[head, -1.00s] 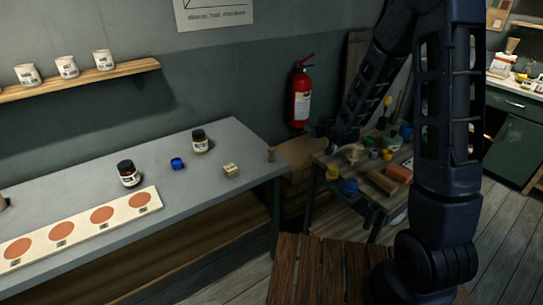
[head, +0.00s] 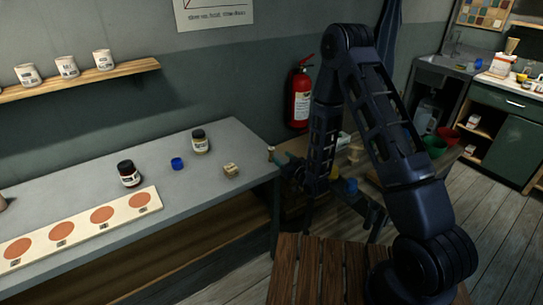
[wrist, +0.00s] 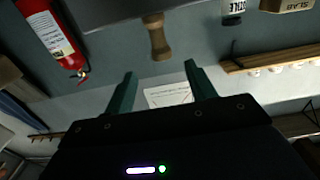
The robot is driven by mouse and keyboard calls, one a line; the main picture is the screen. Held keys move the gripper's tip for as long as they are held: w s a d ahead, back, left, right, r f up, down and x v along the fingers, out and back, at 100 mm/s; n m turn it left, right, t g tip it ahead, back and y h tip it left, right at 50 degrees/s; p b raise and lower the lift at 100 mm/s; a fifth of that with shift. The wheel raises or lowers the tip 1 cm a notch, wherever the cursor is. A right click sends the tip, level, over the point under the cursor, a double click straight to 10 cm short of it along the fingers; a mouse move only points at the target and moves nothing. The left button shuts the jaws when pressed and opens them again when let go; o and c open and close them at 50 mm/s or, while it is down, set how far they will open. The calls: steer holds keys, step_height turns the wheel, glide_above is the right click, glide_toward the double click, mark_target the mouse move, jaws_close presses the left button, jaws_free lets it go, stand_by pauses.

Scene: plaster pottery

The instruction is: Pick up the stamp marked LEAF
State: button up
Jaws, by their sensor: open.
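A small wooden stamp with a turned handle (head: 270,149) stands at the right end of the grey table. In the wrist view, which is upside down, the stamp (wrist: 158,38) hangs from the top, roughly centred between and beyond the fingertips. I cannot read LEAF or any other mark on it. My gripper (wrist: 160,70) is open, with two dark green fingers apart and nothing between them. In the head view my gripper (head: 284,158) is at the table's right end, close beside the stamp and partly covering its lower part.
A fire extinguisher (head: 300,95) hangs on the wall behind.

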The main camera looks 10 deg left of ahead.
mark_target(270, 148)
steer(key=shift+x, duration=5.2)
steer(key=shift+s+f, duration=0.1)
steer(key=c, duration=1.1)
steer(key=shift+o, duration=0.2)
